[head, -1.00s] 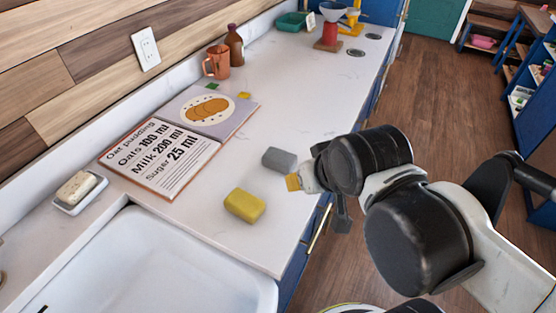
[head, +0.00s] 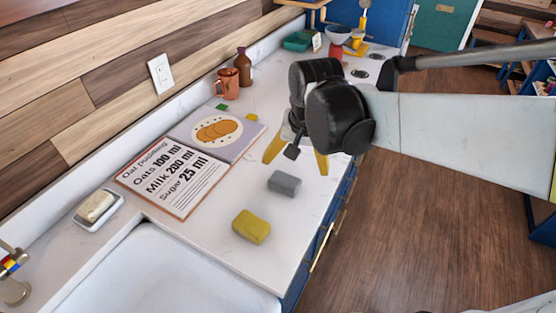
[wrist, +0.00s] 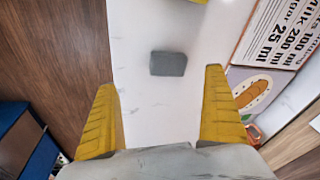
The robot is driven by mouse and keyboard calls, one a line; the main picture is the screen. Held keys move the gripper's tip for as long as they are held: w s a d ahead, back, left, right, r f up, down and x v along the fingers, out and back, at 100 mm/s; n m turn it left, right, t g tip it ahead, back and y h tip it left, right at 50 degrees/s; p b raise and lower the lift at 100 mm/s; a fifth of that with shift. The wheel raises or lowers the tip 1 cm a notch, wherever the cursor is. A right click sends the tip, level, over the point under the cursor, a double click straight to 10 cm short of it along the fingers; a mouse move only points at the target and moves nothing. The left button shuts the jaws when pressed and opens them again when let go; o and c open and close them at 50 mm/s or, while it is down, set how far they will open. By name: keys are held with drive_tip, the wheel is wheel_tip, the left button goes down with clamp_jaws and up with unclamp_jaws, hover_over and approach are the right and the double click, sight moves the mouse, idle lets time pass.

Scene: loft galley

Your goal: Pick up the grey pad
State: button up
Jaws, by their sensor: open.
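The grey pad (head: 284,183) is a small block lying flat on the white counter, beside the yellow sponge (head: 251,226) and right of the recipe book. In the wrist view the grey pad (wrist: 168,64) lies ahead of the fingertips, roughly midway between them. My gripper (head: 296,160) is above the counter, just behind the pad in the head view, with yellow fingers spread. In the wrist view my gripper (wrist: 162,78) is open and empty, apart from the pad.
The open recipe book (head: 175,172) lies left of the pad. The sink (head: 150,275) and a soap dish (head: 97,209) are nearer. A copper mug (head: 227,84) and brown bottle (head: 243,67) stand by the wall.

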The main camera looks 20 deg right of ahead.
sight(285, 179)
drive_tip(key=w+m+g+p, duration=0.1)
drive_tip(key=w, duration=0.1)
drive_tip(key=w+f+m+p, duration=0.1)
drive_tip(key=w+f+m+g+p, duration=0.1)
drive_tip(key=w, duration=0.1)
drive_tip(key=shift+w+d+f+g, duration=0.15)
drive_tip(key=shift+w+d+g, duration=0.05)
drive_tip(key=shift+w+g, duration=0.15)
drive_tip(key=shift+w+f, duration=0.15)
drive_tip(key=shift+f, duration=0.15)
drive_tip(key=shift+m, duration=0.3)
wheel_tip(285, 179, down, 6)
drive_tip(key=shift+r+b, duration=0.15)
drive_tip(key=shift+b, duration=0.75)
drive_tip(key=f, duration=0.1)
drive_tip(key=f+b, duration=0.1)
drive_tip(key=f, duration=0.1)
drive_tip(key=a+f+b, duration=0.1)
drive_tip(key=f, duration=0.1)
drive_tip(key=shift+f, duration=0.15)
drive_tip(key=c, duration=1)
drive_tip(key=shift+c, duration=0.3)
